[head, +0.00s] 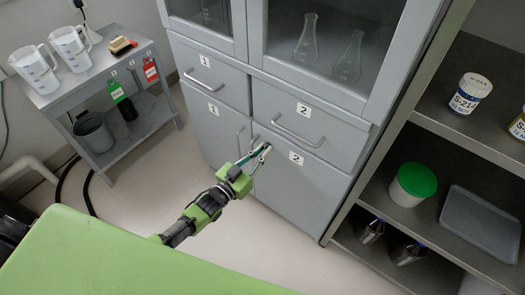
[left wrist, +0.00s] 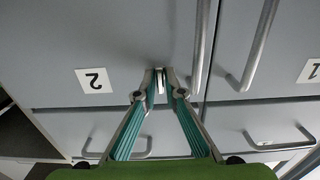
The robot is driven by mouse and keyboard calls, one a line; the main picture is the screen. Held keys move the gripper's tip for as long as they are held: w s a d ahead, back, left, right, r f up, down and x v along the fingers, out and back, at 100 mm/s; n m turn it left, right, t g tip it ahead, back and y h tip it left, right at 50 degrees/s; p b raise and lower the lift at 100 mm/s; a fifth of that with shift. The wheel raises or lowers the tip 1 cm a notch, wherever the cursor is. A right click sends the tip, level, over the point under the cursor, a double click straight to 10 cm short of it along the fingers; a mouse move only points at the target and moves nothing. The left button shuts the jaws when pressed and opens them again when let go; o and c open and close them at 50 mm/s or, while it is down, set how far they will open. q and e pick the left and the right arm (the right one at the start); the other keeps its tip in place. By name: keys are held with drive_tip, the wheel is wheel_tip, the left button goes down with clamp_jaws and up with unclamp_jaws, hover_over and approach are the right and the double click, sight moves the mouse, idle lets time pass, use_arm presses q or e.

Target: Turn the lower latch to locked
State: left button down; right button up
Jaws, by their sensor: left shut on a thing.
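The grey cabinet's lower doors carry labels 1 and 2; the door labelled 2 (head: 285,178) is closed. My left gripper (head: 264,150) is at the upper left part of this door, by the seam between the two doors. In the left wrist view the fingertips (left wrist: 160,77) are closed together on the small pale lower latch (left wrist: 161,84), against the door face. The fingers hide most of the latch, so its exact turn is hard to read. My right gripper is not in view.
Vertical door handles (left wrist: 200,45) stand close beside the gripper. The drawer labelled 2 has a handle (head: 296,131) just above. An open shelf (head: 430,118) with jars and a tray stands at right; a side table (head: 85,75) with jugs stands at left.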

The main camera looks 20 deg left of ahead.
use_arm(q)
drive_tip(key=c, duration=2.1)
unclamp_jaws()
drive_tip(key=shift+c, duration=0.2)
drive_tip(key=v, duration=1.2)
